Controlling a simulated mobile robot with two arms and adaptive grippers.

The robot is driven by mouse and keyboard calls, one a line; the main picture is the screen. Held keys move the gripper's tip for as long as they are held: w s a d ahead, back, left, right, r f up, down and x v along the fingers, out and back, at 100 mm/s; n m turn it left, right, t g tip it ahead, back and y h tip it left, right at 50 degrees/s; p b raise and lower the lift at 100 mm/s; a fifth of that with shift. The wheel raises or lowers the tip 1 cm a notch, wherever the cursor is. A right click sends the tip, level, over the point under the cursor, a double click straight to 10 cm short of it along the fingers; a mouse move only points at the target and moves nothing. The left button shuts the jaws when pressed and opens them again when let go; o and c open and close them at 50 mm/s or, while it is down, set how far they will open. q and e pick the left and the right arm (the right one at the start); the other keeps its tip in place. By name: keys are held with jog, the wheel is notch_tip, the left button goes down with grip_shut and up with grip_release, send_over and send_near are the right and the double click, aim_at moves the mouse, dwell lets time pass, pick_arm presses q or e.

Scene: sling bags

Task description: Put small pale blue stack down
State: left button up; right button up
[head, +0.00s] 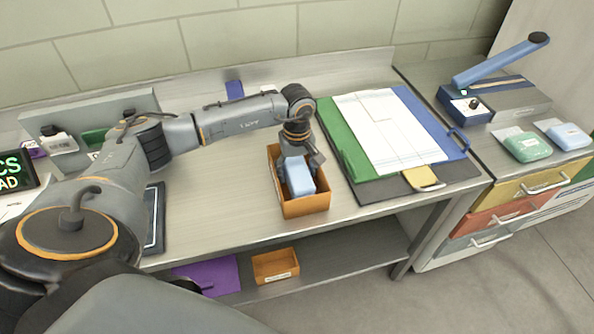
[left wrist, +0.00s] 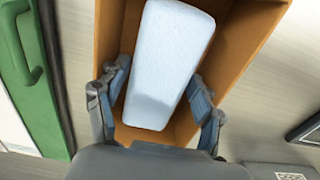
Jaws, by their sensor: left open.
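The small pale blue stack (head: 299,177) is inside an orange-brown open box (head: 306,206) on the table in the head view. In the left wrist view, the stack (left wrist: 172,62) lies lengthwise between the walls of the box (left wrist: 109,35). My left gripper (head: 299,160) is over the box. Its fingers (left wrist: 157,98) are open, one on each side of the near part of the stack, and the left wrist view shows gaps beside it. The stack's underside is hidden. My right gripper is not in view.
Right of the box lie a green folder (head: 343,147), white sheets (head: 388,128) and a blue folder (head: 433,125) on a dark board. A blue-armed device (head: 494,97) stands at far right. A dark tablet (head: 154,215) lies left. Another orange box (head: 275,266) sits on the lower shelf.

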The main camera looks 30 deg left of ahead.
aim_at(297, 169)
pick_arm(q)
notch_tip(297, 169, up, 12)
jog(key=b, duration=0.3)
jog(key=shift+r, duration=0.15)
dwell(0.4)
